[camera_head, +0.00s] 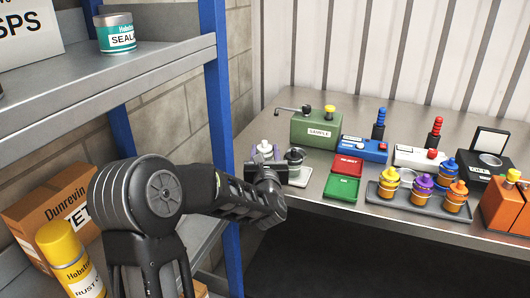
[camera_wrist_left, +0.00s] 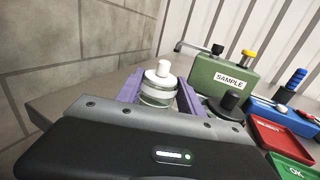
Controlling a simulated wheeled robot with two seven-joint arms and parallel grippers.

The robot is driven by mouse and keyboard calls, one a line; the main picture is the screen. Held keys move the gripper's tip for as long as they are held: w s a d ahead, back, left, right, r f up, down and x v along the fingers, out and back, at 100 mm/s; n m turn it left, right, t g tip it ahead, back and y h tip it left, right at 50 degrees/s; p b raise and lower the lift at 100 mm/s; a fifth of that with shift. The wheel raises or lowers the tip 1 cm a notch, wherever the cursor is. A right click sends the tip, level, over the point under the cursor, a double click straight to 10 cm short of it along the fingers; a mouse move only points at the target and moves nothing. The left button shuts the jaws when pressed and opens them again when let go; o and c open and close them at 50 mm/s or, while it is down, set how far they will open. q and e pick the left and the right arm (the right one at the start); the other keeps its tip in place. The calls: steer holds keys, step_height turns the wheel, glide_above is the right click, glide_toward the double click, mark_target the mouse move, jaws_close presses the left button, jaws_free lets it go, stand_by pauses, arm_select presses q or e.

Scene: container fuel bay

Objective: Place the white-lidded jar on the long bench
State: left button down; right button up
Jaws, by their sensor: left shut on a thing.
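The white-lidded jar (camera_wrist_left: 159,91) is clear glass and stands upright between the purple fingers of my left gripper (camera_wrist_left: 157,97) in the left wrist view. The gripper is shut on it. In the head view my left gripper (camera_head: 264,151) is at the left end of the long bench (camera_head: 325,195), left of the green SAMPLE box, and mostly hides the jar. I cannot tell whether the jar's base touches the bench. My right gripper is not in view.
Close right of my gripper stands a dark-lidded jar (camera_head: 294,158) on a pale plate. A grey tray (camera_head: 415,205) holds several orange jars. A blue shelf post (camera_head: 218,110) stands left of the bench.

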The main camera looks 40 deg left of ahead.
arm_select(q)
steer(key=shift+f+b, duration=0.3)
steer(key=shift+b, duration=0.1)
steer(key=c, duration=0.7)
jaws_free()
steer(key=shift+o, duration=0.2)
steer(key=shift+s+d, duration=0.1)
steer(key=shift+s+d, duration=0.2)
steer(key=shift+s, duration=0.05)
steer(key=b+v, duration=0.1)
steer(key=v, duration=0.6)
